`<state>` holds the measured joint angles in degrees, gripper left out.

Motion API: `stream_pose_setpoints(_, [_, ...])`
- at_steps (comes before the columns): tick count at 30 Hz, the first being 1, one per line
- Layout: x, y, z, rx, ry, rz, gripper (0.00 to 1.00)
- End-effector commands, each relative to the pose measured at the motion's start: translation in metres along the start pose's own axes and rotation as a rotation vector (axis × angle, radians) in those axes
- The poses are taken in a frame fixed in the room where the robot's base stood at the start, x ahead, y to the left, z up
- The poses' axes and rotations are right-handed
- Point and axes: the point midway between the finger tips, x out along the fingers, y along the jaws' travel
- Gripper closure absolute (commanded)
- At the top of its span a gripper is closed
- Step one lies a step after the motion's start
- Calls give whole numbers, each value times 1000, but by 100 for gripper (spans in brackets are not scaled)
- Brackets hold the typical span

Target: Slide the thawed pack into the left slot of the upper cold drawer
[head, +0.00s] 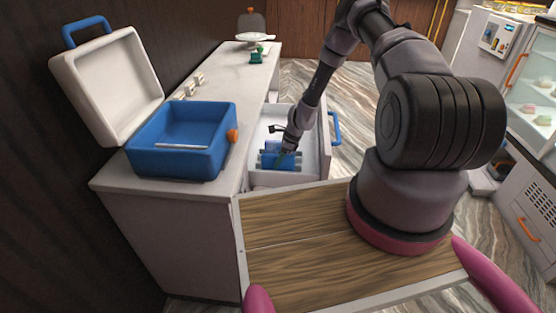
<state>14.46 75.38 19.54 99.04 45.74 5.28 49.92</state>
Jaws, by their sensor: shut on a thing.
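The open drawer (326,160) sticks out from the right side of the counter, with a white interior and a blue handle. My gripper (282,157) reaches down into it and is shut on a blue pack (269,160). The pack is low in the near part of the drawer. A paler blue-violet piece (272,146) shows just behind it; I cannot tell whether it is another pack. The slot walls are too small and too covered by my gripper to tell which slot the pack is in, or whether it touches the bottom.
A blue cooler box (175,165) with its white lid (110,85) raised stands on the near end of the counter (220,75). Small pale items, a green object (256,57) and a scale-like dish (255,37) sit farther back. A glass-door fridge (535,85) stands at right.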

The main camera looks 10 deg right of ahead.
Motion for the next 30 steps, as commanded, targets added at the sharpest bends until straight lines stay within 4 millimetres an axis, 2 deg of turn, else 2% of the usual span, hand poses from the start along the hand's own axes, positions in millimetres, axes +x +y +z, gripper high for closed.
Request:
stream_pose_setpoints(11, [0, 0, 0, 0, 0, 0, 100])
stream_pose_setpoints(12, [0, 0, 0, 0, -1, 0, 60])
stream_pose_setpoints(14, [0, 0, 0, 0, 0, 0, 37])
stream_pose_setpoints(15, [0, 0, 0, 0, 0, 0, 33])
stream_pose_setpoints(25, [-3, 0, 0, 0, 0, 0, 33])
stream_pose_setpoints(30, [-25, -1, 0, 0, 0, -2, 33])
